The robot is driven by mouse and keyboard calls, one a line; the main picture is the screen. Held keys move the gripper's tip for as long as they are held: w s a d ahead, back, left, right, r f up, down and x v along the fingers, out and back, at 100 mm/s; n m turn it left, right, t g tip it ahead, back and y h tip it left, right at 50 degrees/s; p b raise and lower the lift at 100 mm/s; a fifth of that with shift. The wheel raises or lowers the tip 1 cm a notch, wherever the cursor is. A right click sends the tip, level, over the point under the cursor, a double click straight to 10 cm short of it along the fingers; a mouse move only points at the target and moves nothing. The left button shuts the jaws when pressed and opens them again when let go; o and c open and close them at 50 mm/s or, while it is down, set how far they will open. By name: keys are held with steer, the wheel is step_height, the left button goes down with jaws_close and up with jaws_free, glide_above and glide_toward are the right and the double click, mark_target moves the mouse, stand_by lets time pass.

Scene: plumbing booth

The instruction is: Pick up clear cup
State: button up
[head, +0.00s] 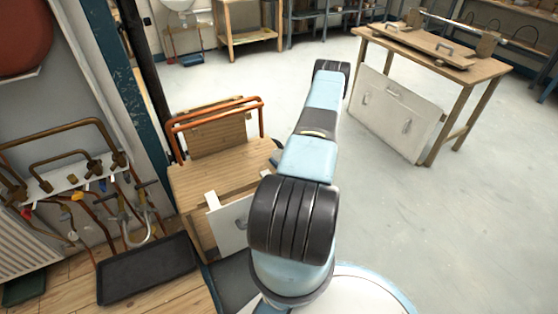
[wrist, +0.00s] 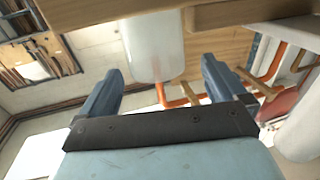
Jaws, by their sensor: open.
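My gripper (wrist: 162,68) shows in the wrist view with its two blue-grey fingers spread apart. Beyond the fingers, at the top middle, is a whitish, see-through, cup-shaped thing (wrist: 154,46) with a rounded end. It looks like the clear cup, and its upper part runs out of the frame. It lies in line with the gap between the fingers, and I see no finger touching it. In the head view my arm reaches away from me, and I can make out neither the fingers nor a clear cup there.
In the head view a wooden bench (head: 205,170) with copper pipes (head: 215,112) stands left of my arm. A black tray (head: 147,270) lies at the lower left. A wooden table (head: 480,68) with a white panel (head: 390,110) stands right. Floor (head: 470,220) at right is clear.

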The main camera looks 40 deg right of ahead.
mark_target(274, 151)
steer(key=shift+w+d+f, duration=0.1)
steer(key=shift+w+f, duration=0.1)
steer(key=shift+w, duration=1.1)
steer(key=shift+w+d+f, duration=0.1)
steer(key=shift+w+f, duration=0.05)
steer(key=shift+w, duration=1.1)
steer(key=c, duration=1.1)
